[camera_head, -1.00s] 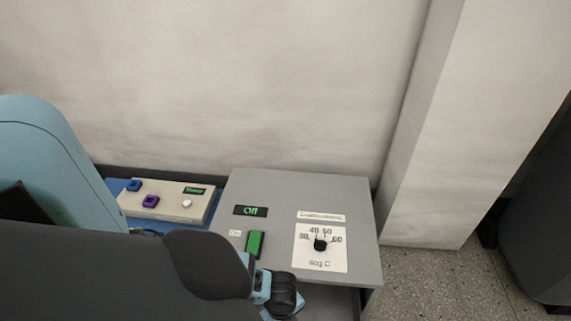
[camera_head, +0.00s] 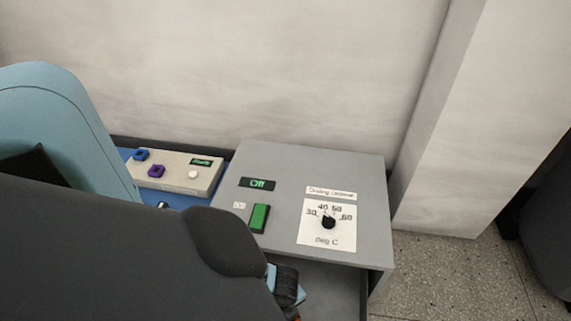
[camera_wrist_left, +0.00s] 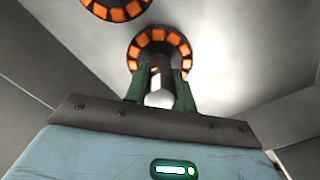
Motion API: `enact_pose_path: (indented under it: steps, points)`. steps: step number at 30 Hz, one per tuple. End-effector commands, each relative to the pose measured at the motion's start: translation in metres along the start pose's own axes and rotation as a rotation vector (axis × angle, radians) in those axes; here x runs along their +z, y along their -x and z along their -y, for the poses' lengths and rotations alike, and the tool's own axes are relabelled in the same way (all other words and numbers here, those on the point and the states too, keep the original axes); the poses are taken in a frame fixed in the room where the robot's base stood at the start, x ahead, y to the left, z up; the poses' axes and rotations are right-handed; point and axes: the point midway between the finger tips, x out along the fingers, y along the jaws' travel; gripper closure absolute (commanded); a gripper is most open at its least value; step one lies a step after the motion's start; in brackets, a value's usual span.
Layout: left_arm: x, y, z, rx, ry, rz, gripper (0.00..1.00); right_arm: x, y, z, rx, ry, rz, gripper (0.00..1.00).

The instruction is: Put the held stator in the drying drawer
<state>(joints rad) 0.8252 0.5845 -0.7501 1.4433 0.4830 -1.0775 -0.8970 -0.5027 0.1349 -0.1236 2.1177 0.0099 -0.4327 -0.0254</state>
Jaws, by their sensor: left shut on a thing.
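My left gripper (camera_wrist_left: 160,85) has green fingers, shut on a stator (camera_wrist_left: 158,45), a dark ring with orange coils, in the left wrist view. A second similar stator (camera_wrist_left: 115,6) shows at the top left of that view, cut by the edge. Pale surfaces surround both. In the head view the grey drying cabinet (camera_head: 280,165) stands right of centre, its display reading Off. Below its front edge is a dark grey recessed area (camera_head: 325,285), which looks like the drawer, partly hidden by my left arm. My right gripper is out of view.
The cabinet top has a green switch (camera_head: 259,218) and a temperature dial (camera_head: 328,222). A beige control box (camera_head: 175,177) with blue and purple buttons stands to its left on a blue surface. A wall (camera_head: 270,70) rises behind.

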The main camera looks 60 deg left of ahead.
Motion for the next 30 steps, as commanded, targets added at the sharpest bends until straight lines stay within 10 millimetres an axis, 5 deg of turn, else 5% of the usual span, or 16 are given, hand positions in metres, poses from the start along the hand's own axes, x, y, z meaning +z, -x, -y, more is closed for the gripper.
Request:
enact_pose_path:
  steps: [11, 12, 17, 30]
  points:
    - [0.0, -0.002, 0.001, -0.002, 0.0, 0.0, 1.0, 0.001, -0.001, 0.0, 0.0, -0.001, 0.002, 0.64]
    - [0.0, -0.003, 0.0, -0.001, 0.0, 0.0, 0.72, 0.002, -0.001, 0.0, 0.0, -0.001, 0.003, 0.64]
    - [0.0, -0.002, 0.0, -0.001, -0.001, 0.0, 0.53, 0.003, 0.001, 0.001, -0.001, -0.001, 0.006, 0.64]
    - [0.001, 0.013, 0.001, -0.003, -0.001, 0.0, 0.53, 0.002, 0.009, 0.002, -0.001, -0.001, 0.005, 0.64]
